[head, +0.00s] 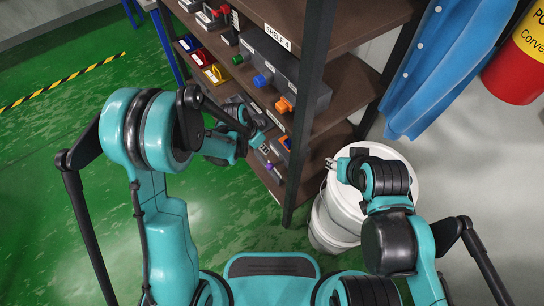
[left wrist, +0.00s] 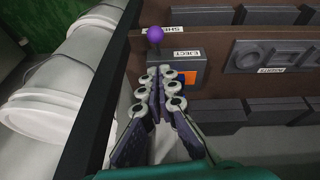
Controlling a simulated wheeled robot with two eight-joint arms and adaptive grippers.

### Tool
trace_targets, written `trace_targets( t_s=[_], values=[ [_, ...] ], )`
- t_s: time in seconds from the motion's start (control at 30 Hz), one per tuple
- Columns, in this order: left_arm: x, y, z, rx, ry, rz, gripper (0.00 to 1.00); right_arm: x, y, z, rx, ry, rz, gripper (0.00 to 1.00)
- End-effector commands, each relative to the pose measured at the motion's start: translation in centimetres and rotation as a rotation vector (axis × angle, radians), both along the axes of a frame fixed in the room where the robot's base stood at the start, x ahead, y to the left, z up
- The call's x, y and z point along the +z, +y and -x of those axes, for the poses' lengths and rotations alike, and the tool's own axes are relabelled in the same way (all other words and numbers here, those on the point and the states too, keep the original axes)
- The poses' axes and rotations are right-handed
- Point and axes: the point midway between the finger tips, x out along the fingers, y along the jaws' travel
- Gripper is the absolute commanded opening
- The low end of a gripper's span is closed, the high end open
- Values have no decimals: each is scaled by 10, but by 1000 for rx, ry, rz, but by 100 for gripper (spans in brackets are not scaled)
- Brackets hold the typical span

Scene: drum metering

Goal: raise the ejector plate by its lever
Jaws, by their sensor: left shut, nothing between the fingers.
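The lever shows in the left wrist view as a purple ball knob (left wrist: 155,34) on a short dark stalk. It stands at the left side of a grey box with an EJECT label (left wrist: 179,55). An orange patch (left wrist: 188,77) on the box shows beside my fingers; I cannot make out the ejector plate itself. My left gripper (left wrist: 161,74) is shut and empty in front of the box, below the knob and apart from it. In the head view my left gripper (head: 264,150) is at the lower shelf, small and partly hidden by the arm. My right gripper (head: 332,164) is above a white drum.
A dark shelf post (head: 305,110) stands close to my left gripper. Shelves above hold grey units with coloured knobs (head: 284,104). White drums (head: 345,208) stand right of the rack. Open green floor (head: 60,190) lies to the left.

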Motion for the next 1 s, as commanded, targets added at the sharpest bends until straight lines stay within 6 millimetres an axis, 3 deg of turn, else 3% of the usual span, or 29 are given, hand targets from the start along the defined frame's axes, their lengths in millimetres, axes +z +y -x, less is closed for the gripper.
trace_targets(
  t_s=[0.33, 0.7, 1.0],
  values=[
    [-9, -2, -2, 2, 0, 0, 0, -5, 0, 0, 0, 0, 0, 40],
    [-70, -21, -12, 2, -1, 0, 0, -31, 0, 0, 0, 0, 0, 40],
    [-93, -29, -17, 3, -1, -1, 0, -39, 0, 0, 0, 0, 0, 40]
  ],
)
